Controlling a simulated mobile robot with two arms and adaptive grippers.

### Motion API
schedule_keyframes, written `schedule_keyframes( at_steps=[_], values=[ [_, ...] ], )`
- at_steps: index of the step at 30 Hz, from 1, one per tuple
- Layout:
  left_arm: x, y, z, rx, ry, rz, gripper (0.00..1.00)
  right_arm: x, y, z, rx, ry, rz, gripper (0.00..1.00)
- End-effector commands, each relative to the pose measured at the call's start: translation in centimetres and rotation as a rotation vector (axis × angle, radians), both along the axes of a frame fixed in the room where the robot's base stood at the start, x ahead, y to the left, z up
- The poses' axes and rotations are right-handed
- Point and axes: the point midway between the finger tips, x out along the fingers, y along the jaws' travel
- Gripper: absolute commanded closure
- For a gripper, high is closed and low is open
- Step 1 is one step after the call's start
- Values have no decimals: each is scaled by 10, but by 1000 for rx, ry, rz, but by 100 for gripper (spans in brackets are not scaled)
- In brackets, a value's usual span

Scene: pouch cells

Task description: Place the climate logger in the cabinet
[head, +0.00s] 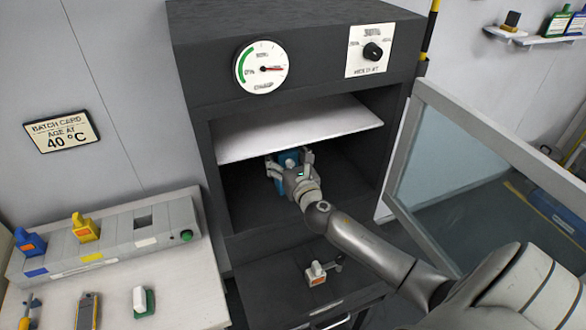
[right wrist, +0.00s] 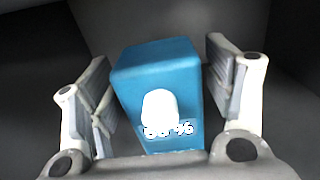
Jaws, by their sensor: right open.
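The climate logger is most likely the blue box (right wrist: 158,75) with a white round patch and a "%" mark, between my fingers in the right wrist view. In the head view a bit of this blue box (head: 288,158) shows inside the dark cabinet (head: 215,185), below its pale shelf. My right gripper (head: 289,156) reaches into that compartment. Its fingers (right wrist: 160,85) are open on either side of the box, with a gap visible on both sides. The box's underside is hidden, so I cannot tell what it rests on. My left gripper is not in view.
The cabinet's glazed door (head: 460,150) stands open at the right. A lower drawer or ledge (head: 280,290) holds a small white-and-orange item (head: 315,272). A bench (head: 185,285) at left carries a grey charger-like rack (head: 115,238) with blue and yellow units.

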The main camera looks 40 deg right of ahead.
Motion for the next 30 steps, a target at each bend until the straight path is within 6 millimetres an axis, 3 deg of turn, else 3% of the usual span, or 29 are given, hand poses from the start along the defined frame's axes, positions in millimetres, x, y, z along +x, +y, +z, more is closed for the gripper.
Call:
schedule_keyframes(
  at_steps=[16,22,30],
  values=[
    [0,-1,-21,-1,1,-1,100,-95,23,-4,1,4,2,25],
    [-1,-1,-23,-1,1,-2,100,-111,27,-2,0,2,1,25],
    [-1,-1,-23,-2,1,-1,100,-114,28,-1,0,1,0,25]
  ],
)
